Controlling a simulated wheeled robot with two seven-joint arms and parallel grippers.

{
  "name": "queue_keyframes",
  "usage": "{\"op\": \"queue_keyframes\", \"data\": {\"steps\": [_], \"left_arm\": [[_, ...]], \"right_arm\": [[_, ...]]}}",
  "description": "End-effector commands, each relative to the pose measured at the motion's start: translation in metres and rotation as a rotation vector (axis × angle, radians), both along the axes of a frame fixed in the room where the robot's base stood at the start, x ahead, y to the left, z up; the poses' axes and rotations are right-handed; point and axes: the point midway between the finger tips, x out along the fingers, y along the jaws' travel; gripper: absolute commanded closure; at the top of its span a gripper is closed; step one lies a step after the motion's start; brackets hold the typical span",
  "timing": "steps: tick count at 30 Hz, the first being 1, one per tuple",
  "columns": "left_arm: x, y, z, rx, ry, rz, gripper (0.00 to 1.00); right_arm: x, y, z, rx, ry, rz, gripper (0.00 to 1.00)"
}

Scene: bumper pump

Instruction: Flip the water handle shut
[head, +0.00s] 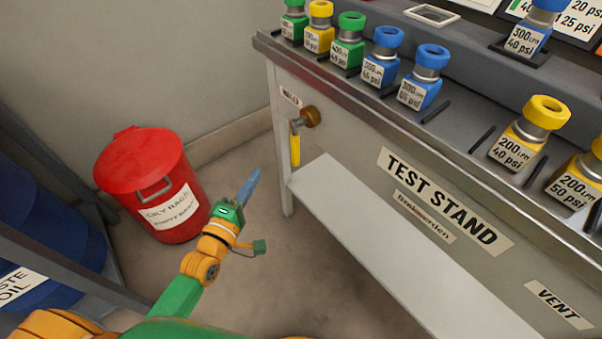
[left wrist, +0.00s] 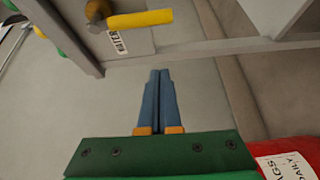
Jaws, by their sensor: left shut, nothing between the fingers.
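The water handle (head: 295,147) is a yellow lever hanging down from a brass valve (head: 308,117) on the left end of the test stand's front panel. In the left wrist view the yellow handle (left wrist: 142,18) shows at the top, beside the brass valve (left wrist: 98,10). My left gripper (head: 254,175) has blue fingers pressed together and empty. It is to the left of the handle and a little lower in the head view, apart from it. In the left wrist view the fingertips (left wrist: 160,74) point toward the panel side, below the handle. My right gripper is not in view.
The test stand (head: 430,160) has a lower shelf (head: 370,260) jutting out under the panel. Several colored fittings line its top. A red oily-rags bin (head: 150,180) stands left of my arm, with blue drums (head: 40,230) at the far left. Floor between bin and stand is clear.

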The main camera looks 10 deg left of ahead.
Motion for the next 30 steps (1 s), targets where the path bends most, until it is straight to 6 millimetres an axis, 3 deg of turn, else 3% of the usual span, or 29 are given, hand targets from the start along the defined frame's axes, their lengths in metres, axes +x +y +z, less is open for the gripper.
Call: {"op": "queue_keyframes", "data": {"steps": [12,26,30], "left_arm": [[0.005,-0.001,0.006,-0.025,-0.016,-0.002,1.0],[0.098,-0.014,0.002,-0.025,-0.016,-0.002,1.0],[0.091,-0.033,0.007,-0.03,-0.012,-0.003,1.0]], "right_arm": [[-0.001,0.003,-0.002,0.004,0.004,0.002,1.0],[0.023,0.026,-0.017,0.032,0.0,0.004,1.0],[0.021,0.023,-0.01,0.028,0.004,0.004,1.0]]}}
